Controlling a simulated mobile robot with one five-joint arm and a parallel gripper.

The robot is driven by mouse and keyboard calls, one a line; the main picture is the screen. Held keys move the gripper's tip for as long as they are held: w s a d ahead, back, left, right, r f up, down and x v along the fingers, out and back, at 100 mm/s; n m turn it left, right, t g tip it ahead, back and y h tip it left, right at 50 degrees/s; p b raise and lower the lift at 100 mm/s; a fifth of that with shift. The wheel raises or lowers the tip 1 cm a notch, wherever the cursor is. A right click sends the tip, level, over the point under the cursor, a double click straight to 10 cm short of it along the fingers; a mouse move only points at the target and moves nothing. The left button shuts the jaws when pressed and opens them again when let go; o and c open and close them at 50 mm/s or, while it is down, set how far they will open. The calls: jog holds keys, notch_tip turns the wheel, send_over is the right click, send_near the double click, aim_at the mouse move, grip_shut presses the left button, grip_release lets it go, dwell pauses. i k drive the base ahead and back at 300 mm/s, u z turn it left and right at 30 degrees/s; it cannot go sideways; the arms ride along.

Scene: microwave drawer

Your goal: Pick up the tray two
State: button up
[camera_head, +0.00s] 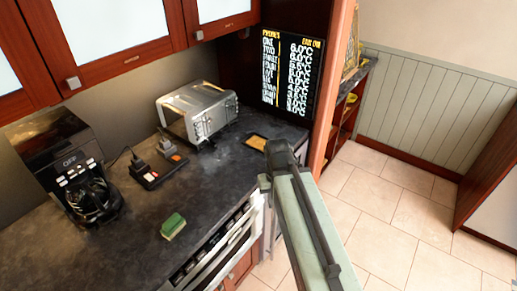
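A small, flat, dark-rimmed item with a tan middle (256,142) lies on the dark counter (130,235) near its right end. It may be a tray, but I see no label or number on it. My gripper (276,153) is at the far end of my pale green arm, just right of this item in the picture and near the counter's front edge. I see the gripper from behind. Its fingers are hidden or too dark to make out, and I see nothing held in it.
Wall cabinets (130,60) hang above. A black temperature board (290,72) stands behind. Tiled floor (400,200) is open at right.

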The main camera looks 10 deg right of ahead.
aim_at(255, 141)
jog(key=u, duration=0.45)
jog(key=i, duration=0.6)
jog(key=u, duration=1)
